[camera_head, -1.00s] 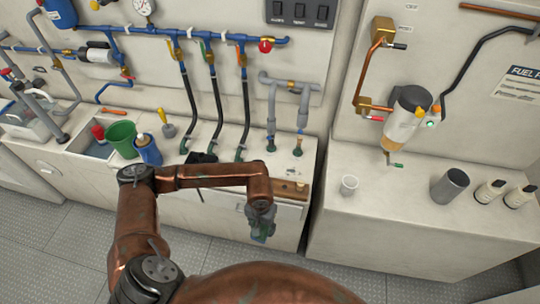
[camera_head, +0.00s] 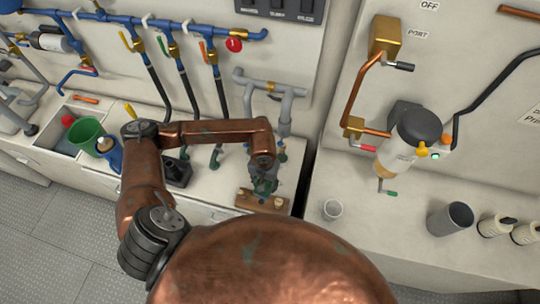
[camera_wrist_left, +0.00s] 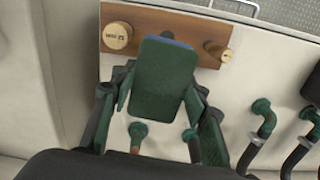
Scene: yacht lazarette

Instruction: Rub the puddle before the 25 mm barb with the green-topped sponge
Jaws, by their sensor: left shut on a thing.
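My left gripper (camera_wrist_left: 157,105) is shut on the green-topped sponge (camera_wrist_left: 164,78), a dark green block with a blue edge at its far end. In the head view my left gripper (camera_head: 265,180) is over the front of the counter, just behind a wooden board (camera_head: 258,202); the sponge is hard to make out there. In the wrist view two green barbs (camera_wrist_left: 138,132) (camera_wrist_left: 191,136) stand near the gripper's fingers. I cannot read which barb is 25 mm. I cannot make out the puddle; the gripper and sponge cover part of the counter. My right gripper is not in view.
The wooden board (camera_wrist_left: 155,24) carries round labelled plugs. Black hoses (camera_head: 185,90) rise to the blue manifold on the wall. A green bucket (camera_head: 88,135) is at the left.

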